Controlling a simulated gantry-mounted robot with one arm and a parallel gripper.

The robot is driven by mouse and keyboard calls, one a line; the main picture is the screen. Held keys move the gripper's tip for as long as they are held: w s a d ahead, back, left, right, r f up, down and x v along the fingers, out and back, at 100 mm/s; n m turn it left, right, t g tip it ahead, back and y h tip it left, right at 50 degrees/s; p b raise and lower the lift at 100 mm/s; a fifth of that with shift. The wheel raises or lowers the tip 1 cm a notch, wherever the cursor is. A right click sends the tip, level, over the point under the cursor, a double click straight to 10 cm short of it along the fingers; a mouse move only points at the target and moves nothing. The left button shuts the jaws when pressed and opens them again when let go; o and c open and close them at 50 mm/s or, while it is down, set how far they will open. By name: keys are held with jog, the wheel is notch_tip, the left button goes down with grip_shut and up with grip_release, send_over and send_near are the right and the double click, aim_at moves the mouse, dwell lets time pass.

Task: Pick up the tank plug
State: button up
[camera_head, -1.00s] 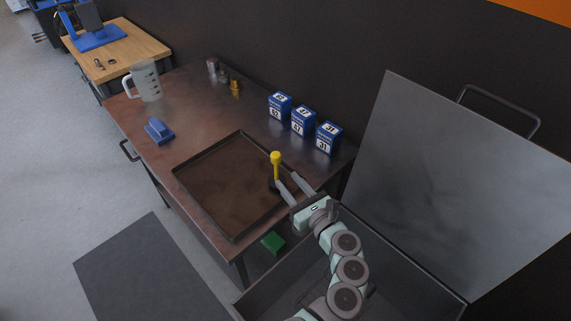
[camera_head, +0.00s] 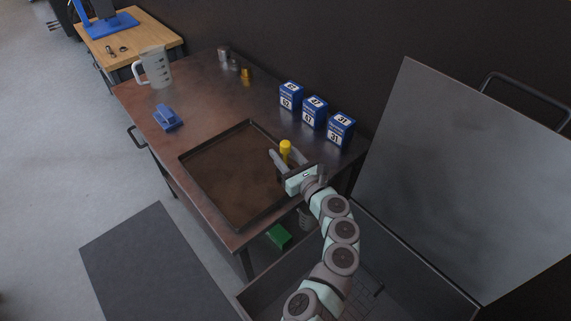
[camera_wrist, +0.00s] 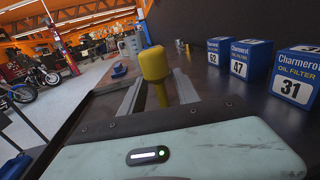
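A yellow plug (camera_head: 286,146) with a rounded head on a narrower stem stands upright by the right edge of the shallow drain tray (camera_head: 213,188). I take it to be the tank plug. My gripper (camera_head: 280,161) reaches in low beside it, with one finger on each side. In the wrist view the plug (camera_wrist: 154,64) rises between my two grey fingers (camera_wrist: 158,95), with visible gaps beside its stem. The fingers are open. The plug's foot is hidden behind my gripper.
Three blue oil filter boxes (camera_head: 315,112) stand behind the plug. A blue object (camera_head: 167,117), a clear jug (camera_head: 155,68) and small metal cans (camera_head: 225,55) are farther left on the workbench (camera_head: 200,92). An open dark chest with a raised grey lid (camera_head: 470,180) is at right.

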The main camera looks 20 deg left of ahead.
jog(key=shift+b+x, duration=0.35)
jog(key=shift+x, duration=0.8)
jog(key=shift+c, duration=0.6)
grip_shut()
